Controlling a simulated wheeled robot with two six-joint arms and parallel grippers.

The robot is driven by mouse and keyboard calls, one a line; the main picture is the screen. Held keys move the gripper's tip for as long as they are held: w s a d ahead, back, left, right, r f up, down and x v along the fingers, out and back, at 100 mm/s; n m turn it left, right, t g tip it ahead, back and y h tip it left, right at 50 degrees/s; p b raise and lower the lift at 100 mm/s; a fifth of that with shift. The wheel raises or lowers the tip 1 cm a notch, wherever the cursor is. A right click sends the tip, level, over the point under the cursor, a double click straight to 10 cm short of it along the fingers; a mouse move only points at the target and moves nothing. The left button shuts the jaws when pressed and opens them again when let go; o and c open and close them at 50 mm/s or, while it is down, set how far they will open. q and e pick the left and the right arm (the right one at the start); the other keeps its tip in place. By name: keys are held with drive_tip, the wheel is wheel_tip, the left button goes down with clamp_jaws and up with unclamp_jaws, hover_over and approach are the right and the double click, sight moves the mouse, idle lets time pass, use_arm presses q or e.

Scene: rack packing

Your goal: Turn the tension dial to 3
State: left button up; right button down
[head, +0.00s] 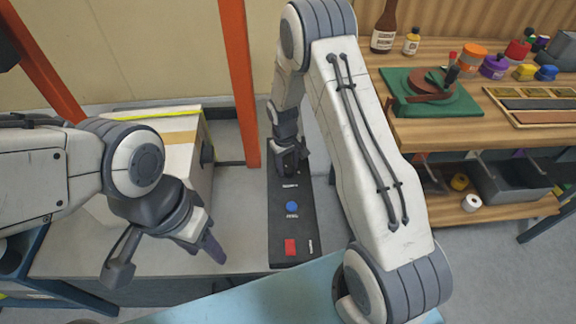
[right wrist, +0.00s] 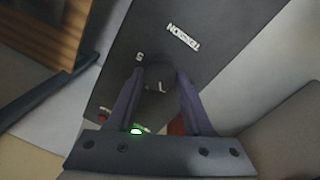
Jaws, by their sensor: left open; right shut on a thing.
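The black control panel (head: 291,226) lies on the grey surface in the middle of the head view. My right gripper (head: 290,163) is at its far end, pointing down and hiding the dial there. In the right wrist view the dark round tension dial (right wrist: 158,80) sits between the two fingers of the right gripper (right wrist: 160,85), which is shut on it. White lettering "TENSION" and a "5" show on the panel beside it; the dial's pointer setting is hard to read. My left gripper (head: 165,258) is open and empty, left of the panel.
The panel also carries a blue button (head: 292,206) and a red switch (head: 290,247). A small green light (right wrist: 137,131) glows near the dial. A cream box (head: 180,150) stands left, an orange post (head: 240,90) behind. A wooden bench (head: 430,125) with jars is at right.

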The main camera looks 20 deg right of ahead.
sight(286, 167)
drive_tip(key=m, duration=0.3)
drive_tip(key=shift+w+d+m, duration=0.1)
drive_tip(key=shift+m, duration=0.2)
drive_tip(key=shift+m+g, duration=0.3)
drive_tip(key=shift+m, duration=1.7)
drive_tip(key=shift+c, duration=1.5)
unclamp_jaws()
wheel_tip(286, 167, up, 10)
drive_tip(key=shift+a+r, duration=0.25)
